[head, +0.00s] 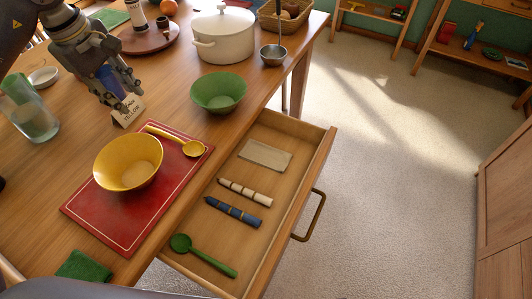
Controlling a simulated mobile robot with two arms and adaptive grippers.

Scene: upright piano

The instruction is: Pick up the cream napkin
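A rolled cream napkin (245,192) with darker bands lies in the open drawer (213,258), just above a rolled blue napkin (233,211) in the picture. A flat pale cream-grey folded cloth (265,155) lies farther back in the same drawer. My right gripper is not in view.
A green spoon (203,256) lies in the drawer's near end. On the table are a yellow bowl (130,165) and yellow spoon (178,139) on a red board (104,232), a green bowl (218,92), a white pot (223,38) and a glass (31,118). Open floor lies right.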

